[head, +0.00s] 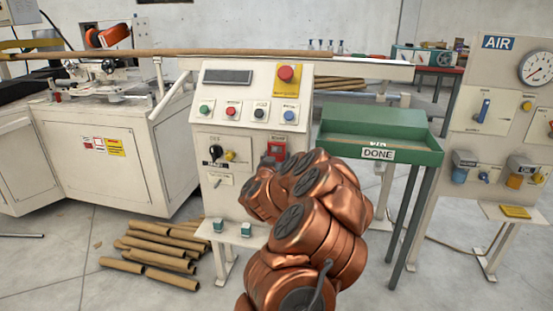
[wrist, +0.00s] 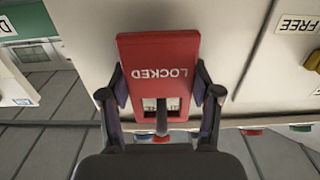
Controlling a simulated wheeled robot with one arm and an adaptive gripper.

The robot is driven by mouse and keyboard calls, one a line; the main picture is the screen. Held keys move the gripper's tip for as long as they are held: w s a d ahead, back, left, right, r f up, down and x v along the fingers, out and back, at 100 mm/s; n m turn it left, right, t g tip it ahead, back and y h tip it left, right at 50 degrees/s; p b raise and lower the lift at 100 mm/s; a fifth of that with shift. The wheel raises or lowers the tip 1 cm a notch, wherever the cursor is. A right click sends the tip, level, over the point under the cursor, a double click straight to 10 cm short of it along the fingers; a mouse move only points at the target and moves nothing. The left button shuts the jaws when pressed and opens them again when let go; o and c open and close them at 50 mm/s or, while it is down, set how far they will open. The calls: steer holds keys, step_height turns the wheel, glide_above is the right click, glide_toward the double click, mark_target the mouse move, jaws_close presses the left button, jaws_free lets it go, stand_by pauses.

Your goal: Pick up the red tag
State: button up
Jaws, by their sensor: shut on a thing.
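The red tag (wrist: 158,58) reads "LOCKED", upside down in the wrist view. My gripper (wrist: 160,90) has one finger on each side of the tag and is shut on it. Near the tag's lower edge is an opening, with a pale part and a dark stem showing there. In the head view a small red piece, the tag (head: 277,150), shows at the console front, just above my copper-coloured arm. The arm hides my gripper in that view. I cannot tell whether the tag still touches the console.
The console (head: 250,85) carries several coloured buttons and a red knob (head: 286,74). A green tray (head: 400,137) labelled "DONE" stands to the right, beside the AIR panel (head: 490,90). Cardboard tubes (head: 160,250) lie on the floor at left. A "FREE" label (wrist: 298,23) is at the right.

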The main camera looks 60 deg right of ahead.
steer(key=shift+c, duration=0.5)
steer(key=shift+r, duration=0.1)
steer(key=shift+r, duration=0.6)
steer(key=shift+a+r, duration=0.1)
steer(key=shift+a, duration=0.05)
steer(key=b+v, duration=1.1)
steer(key=v, duration=0.6)
steer(key=shift+s+a+b, duration=0.25)
steer(key=shift+b, duration=0.15)
